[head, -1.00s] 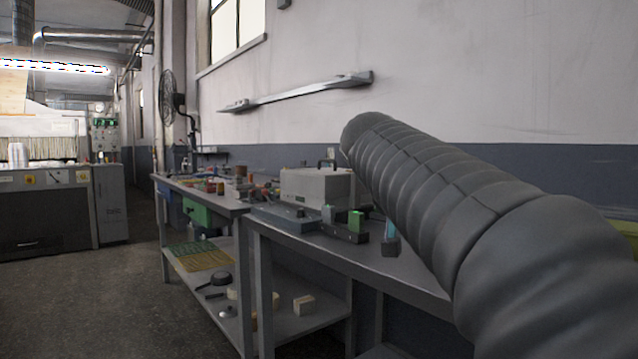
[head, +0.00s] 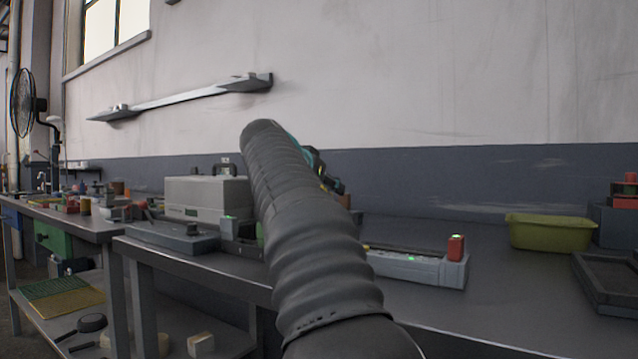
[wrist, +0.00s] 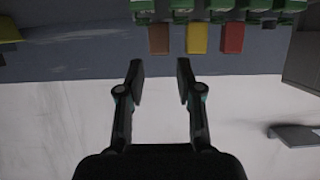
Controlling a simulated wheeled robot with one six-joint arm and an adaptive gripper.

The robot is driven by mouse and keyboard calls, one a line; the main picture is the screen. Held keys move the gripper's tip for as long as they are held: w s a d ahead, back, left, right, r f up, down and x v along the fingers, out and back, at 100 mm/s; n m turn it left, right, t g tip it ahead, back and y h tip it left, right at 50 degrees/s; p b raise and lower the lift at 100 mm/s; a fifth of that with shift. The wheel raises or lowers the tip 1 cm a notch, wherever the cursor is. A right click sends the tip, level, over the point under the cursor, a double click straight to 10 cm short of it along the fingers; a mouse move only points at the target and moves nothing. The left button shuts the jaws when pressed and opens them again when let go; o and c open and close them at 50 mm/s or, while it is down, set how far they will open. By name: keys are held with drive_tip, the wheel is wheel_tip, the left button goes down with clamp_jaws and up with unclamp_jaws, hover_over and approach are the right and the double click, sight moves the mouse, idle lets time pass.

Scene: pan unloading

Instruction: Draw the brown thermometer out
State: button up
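My gripper (wrist: 160,82) is open and empty in the wrist view, its two fingers apart. In the head view its end (head: 327,178) shows behind my dark ribbed arm, above the bench. A brown block (wrist: 158,39) is at the top of the wrist view, beyond the fingertips and apart from them. It may be the end of the brown thermometer; its shape is too small to tell. A yellow block (wrist: 197,38) and a red block (wrist: 232,38) are beside it in a row. My arm hides part of the bench in the head view.
The grey bench (head: 540,300) has clear room at the front right. A pale box (head: 206,198) stands left of my arm. A grey device with a red block (head: 456,247), a yellow-green tub (head: 550,232) and a dark tray (head: 606,285) lie to the right.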

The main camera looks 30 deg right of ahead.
sight(344, 197)
drive_tip(key=x, duration=0.7)
drive_tip(key=shift+d+f, duration=0.2)
drive_tip(key=shift+d, duration=0.15)
clamp_jaws()
